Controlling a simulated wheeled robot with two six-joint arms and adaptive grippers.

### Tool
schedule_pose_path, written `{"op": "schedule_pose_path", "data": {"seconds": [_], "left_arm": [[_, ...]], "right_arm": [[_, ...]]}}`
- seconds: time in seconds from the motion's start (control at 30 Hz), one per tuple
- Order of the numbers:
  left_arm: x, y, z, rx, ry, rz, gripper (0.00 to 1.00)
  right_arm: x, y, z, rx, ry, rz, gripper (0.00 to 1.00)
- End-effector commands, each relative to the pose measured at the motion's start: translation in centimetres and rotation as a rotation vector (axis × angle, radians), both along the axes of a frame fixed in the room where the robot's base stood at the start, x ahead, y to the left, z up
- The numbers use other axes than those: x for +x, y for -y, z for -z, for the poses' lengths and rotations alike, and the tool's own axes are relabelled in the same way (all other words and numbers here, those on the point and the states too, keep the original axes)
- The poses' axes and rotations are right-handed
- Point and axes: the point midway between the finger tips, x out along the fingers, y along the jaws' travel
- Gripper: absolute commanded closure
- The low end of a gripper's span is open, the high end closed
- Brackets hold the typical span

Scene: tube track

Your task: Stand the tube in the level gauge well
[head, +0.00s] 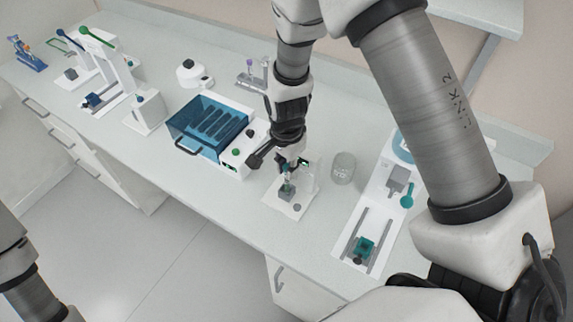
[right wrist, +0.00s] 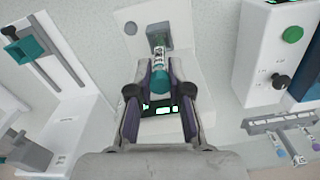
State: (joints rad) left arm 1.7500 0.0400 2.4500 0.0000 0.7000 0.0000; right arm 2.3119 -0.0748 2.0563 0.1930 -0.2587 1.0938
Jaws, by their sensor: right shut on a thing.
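The level gauge (head: 296,208) is a white plate with a small grey block, the well (head: 287,191), and a lit green display (head: 304,162). My right gripper (head: 284,168) is directly over it, pointing down. In the right wrist view its fingers (right wrist: 159,72) are closed around a clear tube (right wrist: 158,62) with dark markings and a teal cap (right wrist: 158,86). The tube's far end meets the grey well block (right wrist: 157,35) in the picture; I cannot tell how deep it sits. My left gripper is out of view.
A blue-lidded rack box (head: 208,128) and a white control box with a green button (head: 240,150) stand left of the gauge. A glass beaker (head: 342,168) and a white railed unit (head: 367,235) stand to the right.

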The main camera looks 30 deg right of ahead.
Motion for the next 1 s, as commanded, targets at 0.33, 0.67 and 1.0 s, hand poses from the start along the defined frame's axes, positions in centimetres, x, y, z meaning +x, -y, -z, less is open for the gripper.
{"op": "schedule_pose_path", "data": {"seconds": [0.33,0.67,1.0], "left_arm": [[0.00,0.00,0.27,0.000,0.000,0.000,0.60],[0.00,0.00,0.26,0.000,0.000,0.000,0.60],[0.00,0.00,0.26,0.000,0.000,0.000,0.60]], "right_arm": [[0.01,0.01,0.74,0.000,0.001,0.000,1.00],[0.00,0.01,0.73,0.000,0.001,0.000,0.53],[-0.01,0.01,0.73,0.000,0.001,0.000,0.53]]}}
